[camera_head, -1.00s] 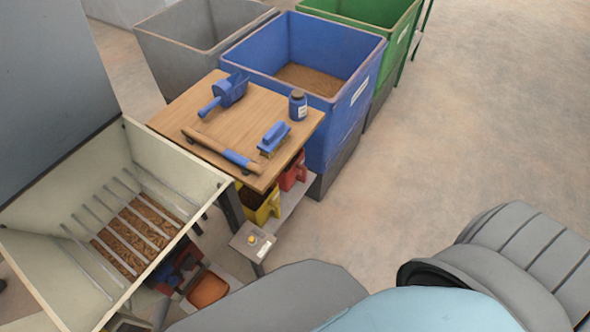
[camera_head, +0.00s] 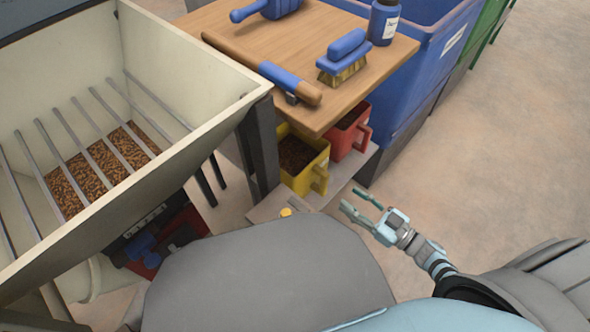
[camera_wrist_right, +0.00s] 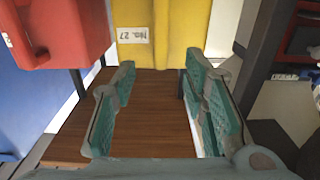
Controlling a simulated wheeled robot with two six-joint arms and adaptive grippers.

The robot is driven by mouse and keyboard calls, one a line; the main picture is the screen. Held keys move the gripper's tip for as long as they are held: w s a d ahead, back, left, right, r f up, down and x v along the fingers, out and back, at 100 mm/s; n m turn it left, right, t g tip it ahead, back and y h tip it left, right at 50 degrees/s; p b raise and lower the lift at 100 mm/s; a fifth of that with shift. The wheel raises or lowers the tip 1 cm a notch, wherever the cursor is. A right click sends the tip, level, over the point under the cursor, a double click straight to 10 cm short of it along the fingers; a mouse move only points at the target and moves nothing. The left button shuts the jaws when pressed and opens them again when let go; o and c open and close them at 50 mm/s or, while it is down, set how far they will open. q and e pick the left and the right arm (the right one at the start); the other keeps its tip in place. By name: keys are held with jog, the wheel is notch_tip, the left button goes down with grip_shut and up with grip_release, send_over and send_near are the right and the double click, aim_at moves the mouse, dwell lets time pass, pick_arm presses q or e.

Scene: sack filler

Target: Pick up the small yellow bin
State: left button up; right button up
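The small yellow bin (camera_head: 302,163) stands on a low shelf under the wooden table, with brown material inside and a handle on its right side. In the right wrist view the yellow bin (camera_wrist_right: 165,30), with a label reading "No. 27", is upside down in the picture, just ahead of the fingers. My right gripper (camera_head: 358,205) is open and empty, to the lower right of the bin and apart from it. Its two teal-padded fingers also show in the right wrist view (camera_wrist_right: 165,110). My left gripper is not in view.
A red bin (camera_head: 348,132) stands beside the yellow one. The wooden table (camera_head: 305,45) above holds a brush (camera_head: 343,55), a scraper-like tool (camera_head: 262,68) and a bottle (camera_head: 383,22). The hopper (camera_head: 195,125) is at left. The floor at right (camera_head: 470,150) is clear.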

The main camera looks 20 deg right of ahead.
aim_at(327, 184)
jog(key=x, duration=0.3)
jog(key=b+x, duration=0.1)
jog(key=x, duration=0.2)
jog(key=b+x, duration=0.1)
jog(key=x, duration=0.3)
jog(key=shift+a+f, duration=0.1)
jog(key=shift+f, duration=0.3)
jog(key=shift+w+a, duration=0.15)
jog(key=shift+w, duration=0.2)
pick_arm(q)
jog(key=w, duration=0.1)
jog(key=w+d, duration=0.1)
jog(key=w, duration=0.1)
pick_arm(e)
grip_shut()
jog(key=shift+r, duration=0.1)
